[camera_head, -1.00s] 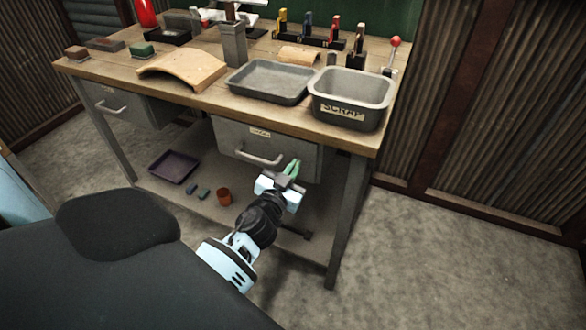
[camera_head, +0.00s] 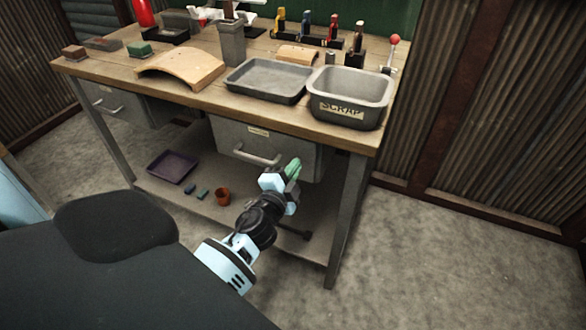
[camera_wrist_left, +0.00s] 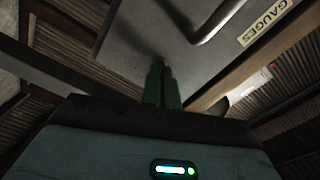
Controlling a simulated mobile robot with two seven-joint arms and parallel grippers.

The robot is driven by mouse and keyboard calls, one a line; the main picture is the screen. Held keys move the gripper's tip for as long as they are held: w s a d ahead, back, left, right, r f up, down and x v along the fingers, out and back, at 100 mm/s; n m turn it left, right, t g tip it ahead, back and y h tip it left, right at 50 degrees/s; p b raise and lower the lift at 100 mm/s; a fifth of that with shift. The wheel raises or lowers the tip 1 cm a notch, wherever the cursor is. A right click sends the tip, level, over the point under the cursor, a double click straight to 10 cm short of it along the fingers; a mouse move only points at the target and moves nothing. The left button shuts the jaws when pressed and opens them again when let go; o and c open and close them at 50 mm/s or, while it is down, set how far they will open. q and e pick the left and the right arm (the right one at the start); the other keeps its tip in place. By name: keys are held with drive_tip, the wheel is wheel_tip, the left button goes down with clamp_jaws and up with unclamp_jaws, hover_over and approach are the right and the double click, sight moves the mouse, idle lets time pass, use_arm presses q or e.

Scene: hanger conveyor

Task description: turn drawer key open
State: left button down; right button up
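The grey drawer (camera_head: 262,140) hangs under the bench top and looks closed, with a bar handle (camera_head: 257,158) on its front. My left gripper (camera_head: 293,168) is at the right part of the drawer front, below and right of the handle. In the left wrist view its green fingers (camera_wrist_left: 161,88) are close together, with their tips at the drawer face (camera_wrist_left: 150,50). A small dark shape at the tips looks like the drawer key (camera_wrist_left: 158,63); the fingers hide most of it. They appear shut on it. My right gripper is not in view.
The bench top (camera_head: 215,105) overhangs the drawer. A bench leg (camera_head: 347,215) stands to the right of my left gripper. A "SCRAP" bin (camera_head: 350,97) stands above.

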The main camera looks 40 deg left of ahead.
use_arm(q)
drive_tip(key=m, duration=0.4)
drive_tip(key=shift+m, duration=0.3)
drive_tip(key=shift+f, duration=0.1)
drive_tip(key=c, duration=2.1)
unclamp_jaws()
drive_tip(key=o, duration=0.4)
drive_tip(key=v, duration=0.7)
drive_tip(key=shift+s+d+b, duration=0.1)
drive_tip(key=shift+s+b, duration=0.25)
drive_tip(key=shift+s, duration=0.05)
